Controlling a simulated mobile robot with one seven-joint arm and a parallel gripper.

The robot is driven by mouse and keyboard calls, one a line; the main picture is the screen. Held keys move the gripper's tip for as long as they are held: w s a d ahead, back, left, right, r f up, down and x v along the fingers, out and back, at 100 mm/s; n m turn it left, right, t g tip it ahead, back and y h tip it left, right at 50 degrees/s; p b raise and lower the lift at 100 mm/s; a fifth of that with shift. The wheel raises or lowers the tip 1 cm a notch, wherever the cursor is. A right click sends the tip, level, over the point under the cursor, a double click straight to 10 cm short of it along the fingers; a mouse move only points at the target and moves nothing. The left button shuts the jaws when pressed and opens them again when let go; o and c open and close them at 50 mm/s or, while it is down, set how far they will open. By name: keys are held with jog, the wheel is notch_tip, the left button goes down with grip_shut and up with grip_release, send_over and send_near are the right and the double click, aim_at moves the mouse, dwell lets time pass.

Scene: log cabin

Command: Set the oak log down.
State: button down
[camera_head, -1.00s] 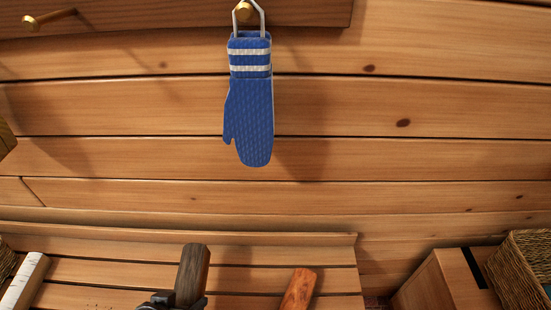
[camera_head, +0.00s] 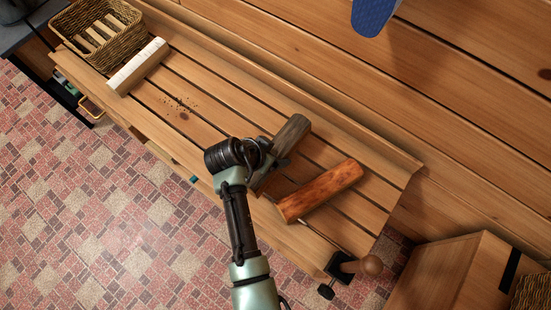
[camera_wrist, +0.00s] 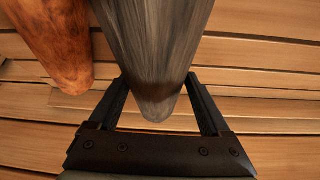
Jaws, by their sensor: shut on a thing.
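The oak log, taken to be the grey-brown one (camera_head: 291,140), is over the slatted bench (camera_head: 215,100) in the head view. My gripper (camera_head: 268,163) is shut on it. In the wrist view the log (camera_wrist: 155,50) lies between the two dark fingers of my gripper (camera_wrist: 163,92), one on each side. My wrist hides the log's near end in the head view. I cannot tell whether its underside touches the slats.
A reddish log (camera_head: 320,190) lies on the bench close to the right; it also shows in the wrist view (camera_wrist: 50,40). A white-barked log (camera_head: 138,66) and a wicker basket (camera_head: 98,32) are at the left. Bare slats lie left of the grey-brown log.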

jog(key=shift+w+f+b, duration=0.1)
jog(key=shift+f+b, duration=0.45)
jog(key=shift+f, duration=1.45)
jog(key=shift+f, duration=0.2)
grip_release()
